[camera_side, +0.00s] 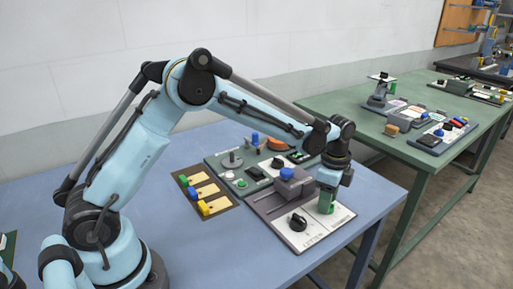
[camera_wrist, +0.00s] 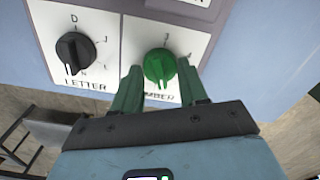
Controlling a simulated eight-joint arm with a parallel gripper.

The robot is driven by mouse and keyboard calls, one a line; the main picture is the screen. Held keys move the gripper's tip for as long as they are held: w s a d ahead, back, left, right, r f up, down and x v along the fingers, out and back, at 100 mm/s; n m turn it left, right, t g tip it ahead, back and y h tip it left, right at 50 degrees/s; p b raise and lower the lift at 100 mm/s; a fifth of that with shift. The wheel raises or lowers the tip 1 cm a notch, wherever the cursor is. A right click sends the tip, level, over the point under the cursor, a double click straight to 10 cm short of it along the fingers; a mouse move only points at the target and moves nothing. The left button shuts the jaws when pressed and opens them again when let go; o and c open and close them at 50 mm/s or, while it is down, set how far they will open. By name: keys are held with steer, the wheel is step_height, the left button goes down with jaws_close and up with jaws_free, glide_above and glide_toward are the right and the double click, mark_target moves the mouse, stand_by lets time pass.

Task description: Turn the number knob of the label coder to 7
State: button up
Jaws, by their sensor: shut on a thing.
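The label coder (camera_side: 268,207) is a dark grey panel with white dial plates near the right end of the blue table. Its green number knob (camera_wrist: 160,66) sits above the partly covered word NUMBER in the wrist view. My gripper (camera_wrist: 161,84) has its two green fingers on either side of this knob, shut on it. In the side view my gripper (camera_side: 326,203) points straight down onto the panel, and its fingers hide the knob. The knob's ridge runs roughly up and down in the wrist view. Few digits show around it, too blurred to read surely; which one it marks cannot be told.
A black letter knob (camera_side: 298,222) stands left of the number knob; it also shows in the wrist view (camera_wrist: 75,52). A board with coloured blocks (camera_side: 205,192) lies left. The table's front is clear.

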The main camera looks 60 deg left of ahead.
steer(key=shift+m, duration=2.2)
steer(key=o, duration=1.1)
steer(key=shift+c, duration=0.2)
step_height(320, 180, up, 12)
